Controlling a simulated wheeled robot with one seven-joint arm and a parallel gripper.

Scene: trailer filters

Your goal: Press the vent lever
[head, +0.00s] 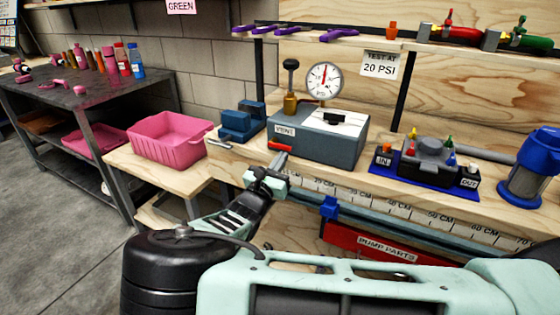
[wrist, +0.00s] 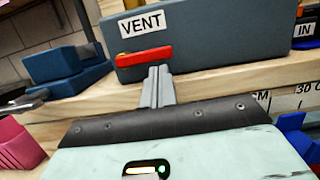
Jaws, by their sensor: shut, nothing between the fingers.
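The vent lever (wrist: 143,56) is a short red bar on the front of a blue-grey box (head: 318,140), just under the white VENT label (wrist: 142,23). In the wrist view it lies almost level, tilted slightly. In the head view the lever (head: 279,146) shows small at the box's lower left front. My gripper (wrist: 158,72) is shut and empty. Its fingertips point at the box and overlap the lower edge of the lever's right half in the wrist view. I cannot tell whether they touch it. In the head view my gripper (head: 279,160) is just below and in front of the lever.
A pressure gauge (head: 324,80) and a brass fitting with a black knob (head: 290,103) stand on the box. A blue vise (head: 240,122) is to its left, a pink bin (head: 170,138) farther left. A blue tray (head: 424,181) with a pump is to the right. A ruler (head: 400,207) lines the bench front.

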